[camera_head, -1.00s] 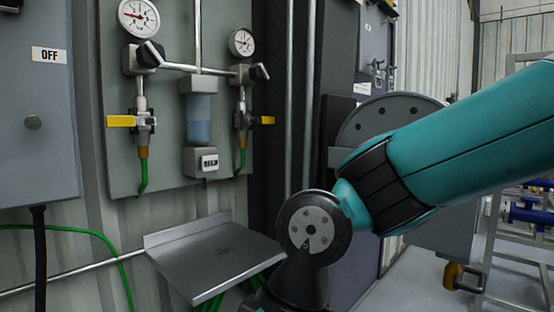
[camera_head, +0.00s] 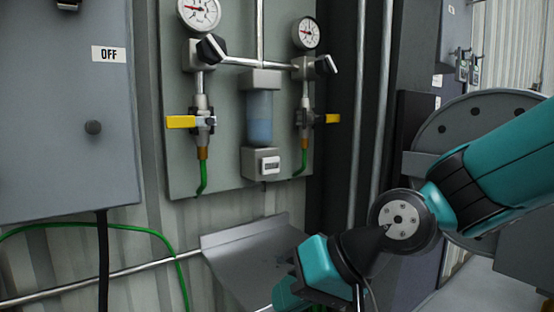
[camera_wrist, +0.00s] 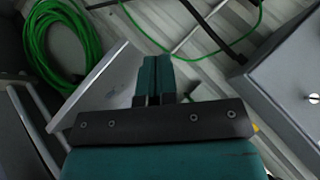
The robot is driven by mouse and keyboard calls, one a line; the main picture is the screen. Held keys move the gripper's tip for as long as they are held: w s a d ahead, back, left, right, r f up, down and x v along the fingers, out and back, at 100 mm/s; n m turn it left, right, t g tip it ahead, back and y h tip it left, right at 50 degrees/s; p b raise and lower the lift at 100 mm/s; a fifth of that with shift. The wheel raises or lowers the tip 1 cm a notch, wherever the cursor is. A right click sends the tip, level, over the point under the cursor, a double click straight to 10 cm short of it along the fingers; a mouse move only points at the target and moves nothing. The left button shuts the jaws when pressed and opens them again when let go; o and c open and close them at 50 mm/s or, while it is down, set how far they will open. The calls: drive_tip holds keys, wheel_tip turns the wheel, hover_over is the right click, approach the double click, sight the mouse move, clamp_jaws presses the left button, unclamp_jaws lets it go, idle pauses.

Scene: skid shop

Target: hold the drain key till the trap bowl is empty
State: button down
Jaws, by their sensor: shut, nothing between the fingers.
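The trap bowl (camera_head: 259,122) is a clear cylinder on the grey wall panel, between two gauges, with bluish liquid showing in it. A grey block (camera_head: 263,164) with a small label sits directly under the bowl. I cannot make out a drain key for certain. My gripper (camera_wrist: 153,70) is shut and empty in the wrist view, its two teal fingers side by side. It is away from the bowl, which the wrist view does not show. In the head view my folded arm is low at the right, below the panel, and the fingertips cannot be made out.
A sloped metal shelf (camera_head: 225,247) stands below the panel, partly behind my arm. Two yellow-handled valves (camera_head: 182,122) with green hoses flank the bowl. A grey box marked OFF (camera_head: 70,150) is at the left. A green hose coil (camera_wrist: 62,40) shows in the wrist view.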

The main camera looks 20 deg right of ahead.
drive_tip(key=w+d+r+m+t+h+p, duration=0.2)
drive_tip(key=w+d+r+m+t+p, duration=0.1)
drive_tip(key=w+d+r+m+t, duration=0.8)
drive_tip(key=w+m+t, duration=0.1)
drive_tip(key=w+m, duration=0.2)
drive_tip(key=shift+w+d+r+m, duration=0.15)
drive_tip(key=shift+w+d+m, duration=0.15)
drive_tip(key=shift+m, duration=0.1)
drive_tip(key=shift+w+a, duration=0.1)
drive_tip(key=p, duration=0.8)
approach(272, 164)
drive_tip(key=x, duration=0.6)
drive_tip(key=shift+w+a+r, duration=0.15)
drive_tip(key=shift+w+a+p, duration=0.15)
drive_tip(key=shift+w+p, duration=0.15)
drive_tip(key=shift+w, duration=0.25)
